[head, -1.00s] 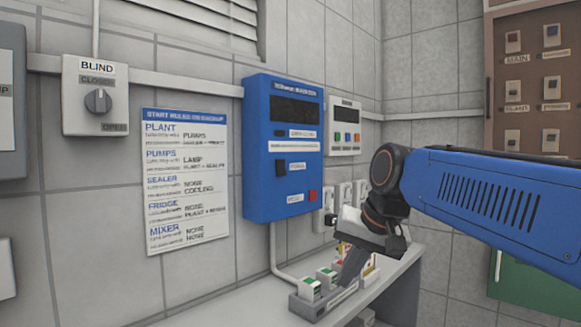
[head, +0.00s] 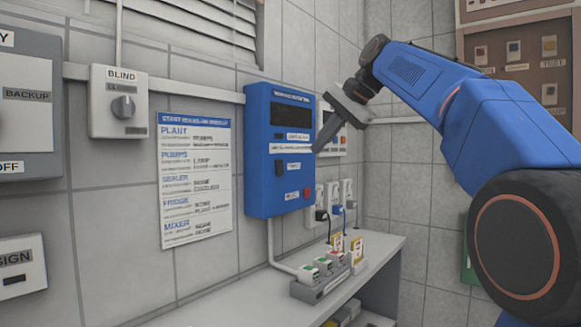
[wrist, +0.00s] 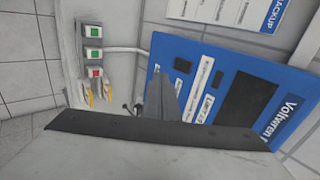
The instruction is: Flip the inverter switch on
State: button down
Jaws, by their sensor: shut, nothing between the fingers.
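The blue inverter box (head: 256,152) hangs on the tiled wall, with a dark display at its top. A black rocker switch (head: 280,168) sits on its lower front beside a small label, above a red button (head: 307,194). I cannot read the rocker's position. My gripper (head: 318,149) is shut and empty, its tip by the box's right edge, a little above the switch's height in the head view. In the wrist view the box (wrist: 224,58) appears turned sideways, its switch (wrist: 184,64) uncovered beside my shut fingers (wrist: 160,75). Contact cannot be told.
A grey shelf (head: 375,262) below carries a power strip (head: 320,285) with several coloured switches. Wall sockets (head: 333,200) with plugs are right of the box. A white panel (head: 335,128) is partly hidden behind my gripper. A notice (head: 195,180) and BLIND knob (head: 123,106) are left.

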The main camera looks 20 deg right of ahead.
jog(key=shift+w+d+r, duration=0.1)
jog(key=shift+w+r, duration=0.1)
jog(key=shift+r, duration=0.5)
jog(key=shift+f, duration=0.1)
send_near(281, 174)
notch_tip(281, 174, down, 4)
jog(key=shift+w+a+f, duration=0.15)
jog(key=shift+w+a, duration=0.35)
jog(key=shift+w, duration=0.3)
jog(key=shift+w+a+f, duration=0.1)
jog(key=shift+w+a, duration=0.4)
jog(key=shift+w, duration=0.3)
jog(key=shift+w+a+f, duration=0.1)
jog(key=shift+w+a, duration=0.05)
